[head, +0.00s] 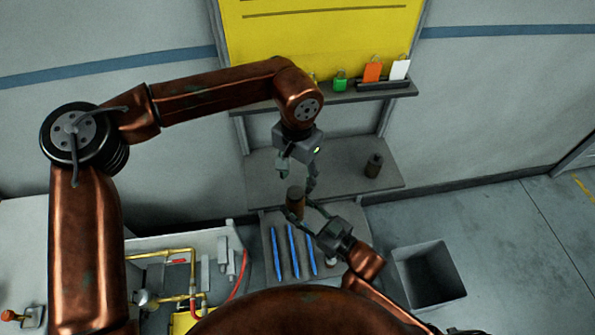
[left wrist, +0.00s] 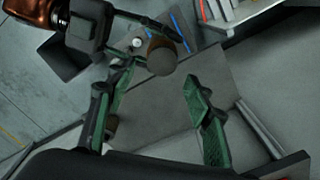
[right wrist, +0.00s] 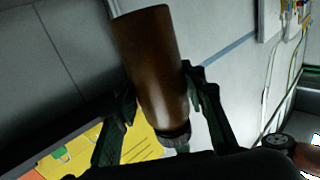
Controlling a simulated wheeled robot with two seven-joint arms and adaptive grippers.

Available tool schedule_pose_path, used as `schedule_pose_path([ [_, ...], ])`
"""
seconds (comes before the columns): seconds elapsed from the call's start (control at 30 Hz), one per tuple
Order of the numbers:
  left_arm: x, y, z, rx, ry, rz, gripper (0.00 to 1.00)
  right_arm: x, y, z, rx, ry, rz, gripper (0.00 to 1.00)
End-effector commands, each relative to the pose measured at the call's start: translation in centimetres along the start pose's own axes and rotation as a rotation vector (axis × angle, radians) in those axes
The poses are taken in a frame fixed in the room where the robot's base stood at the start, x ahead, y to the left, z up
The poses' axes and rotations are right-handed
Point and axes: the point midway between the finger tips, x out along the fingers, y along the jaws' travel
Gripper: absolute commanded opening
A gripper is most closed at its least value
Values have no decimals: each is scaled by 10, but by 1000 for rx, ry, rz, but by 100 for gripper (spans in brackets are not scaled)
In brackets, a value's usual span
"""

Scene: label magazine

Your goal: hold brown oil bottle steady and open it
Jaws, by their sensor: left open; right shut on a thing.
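The brown bottle (head: 295,202) is in the middle of the head view, above the lower grey surfaces. In the right wrist view the brown bottle (right wrist: 150,65) fills the middle, with a dark ridged cap (right wrist: 175,138) at its lower end there. My right gripper (head: 313,207) is shut on its body. My left gripper (head: 298,178) hangs above the bottle, open and empty. In the left wrist view a round end of the bottle (left wrist: 161,58) shows beyond the spread fingers (left wrist: 155,95), apart from them. I cannot make out the cap there.
A dark bottle (head: 374,165) stands on the grey shelf (head: 270,185). Several blue sticks (head: 293,250) lie below the held bottle. A grey bin (head: 430,275) stands at right, a tray with pipes (head: 180,265) at left. Padlocks and tags (head: 372,72) line the upper shelf.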

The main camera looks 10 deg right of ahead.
Motion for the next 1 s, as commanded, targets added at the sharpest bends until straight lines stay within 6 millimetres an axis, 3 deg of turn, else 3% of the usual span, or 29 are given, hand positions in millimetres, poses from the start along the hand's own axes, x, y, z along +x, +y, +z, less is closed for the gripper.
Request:
schedule_pose_path([
  [0.2,34,1,1,0,-3,2,47,0,0,-1,-1,3,0,0],
  [0.4,53,1,0,-1,-1,3,47,0,0,-1,-1,3,0,0],
  [0.77,58,1,0,-2,1,4,47,0,0,-2,-1,3,-1,0],
  [1.0,58,2,0,-1,1,4,31,0,0,-2,-1,3,-1,0],
])
